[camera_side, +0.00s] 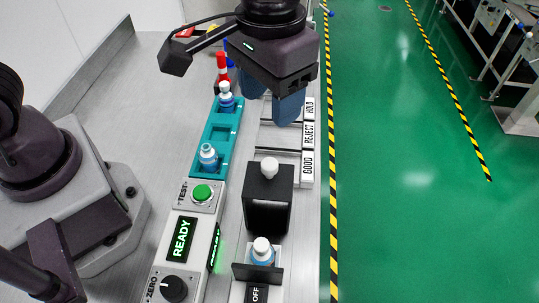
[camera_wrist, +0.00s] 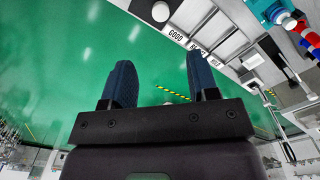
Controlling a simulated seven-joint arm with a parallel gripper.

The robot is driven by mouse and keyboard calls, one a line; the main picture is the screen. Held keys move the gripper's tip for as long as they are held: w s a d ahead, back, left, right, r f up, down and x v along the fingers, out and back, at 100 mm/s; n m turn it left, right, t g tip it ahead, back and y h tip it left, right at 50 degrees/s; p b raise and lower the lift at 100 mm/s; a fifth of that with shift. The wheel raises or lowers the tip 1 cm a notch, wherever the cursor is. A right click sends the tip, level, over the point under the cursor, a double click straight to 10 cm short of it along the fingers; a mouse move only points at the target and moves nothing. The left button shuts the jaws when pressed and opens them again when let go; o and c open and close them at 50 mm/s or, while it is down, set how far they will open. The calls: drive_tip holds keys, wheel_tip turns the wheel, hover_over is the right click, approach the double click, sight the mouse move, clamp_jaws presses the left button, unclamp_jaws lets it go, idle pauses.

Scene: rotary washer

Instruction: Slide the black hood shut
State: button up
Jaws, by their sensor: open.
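The black hood (camera_side: 268,205) is a box with a white knob (camera_side: 269,167) on top, in the lower middle of the side view. It stands behind a blue vial with a white cap (camera_side: 262,250), which is uncovered beside a dark upright plate. Hood and vial look apart. The hood's edge (camera_wrist: 135,6) and its knob (camera_wrist: 160,11) show at the top of the wrist view. My gripper (camera_side: 270,108) is open and empty, with blue fingers, above the lanes behind the hood. It also fills the lower wrist view (camera_wrist: 162,85), apart from the hood.
A teal rack (camera_side: 219,135) with two capped vials stands left of the lanes marked GOOD, REJECT and HOLD (camera_side: 308,135). A panel with a green button (camera_side: 202,193), a READY display and a black knob (camera_side: 174,289) is left of the hood. The bench's right edge drops to green floor.

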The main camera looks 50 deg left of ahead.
sight(270, 163)
wheel_tip(270, 163, down, 13)
drive_tip(key=shift+r, duration=0.1)
idle(0.3)
clamp_jaws()
drive_tip(key=s+d, duration=0.7)
drive_tip(key=shift+s+d, duration=0.2)
drive_tip(key=shift+s, duration=0.1)
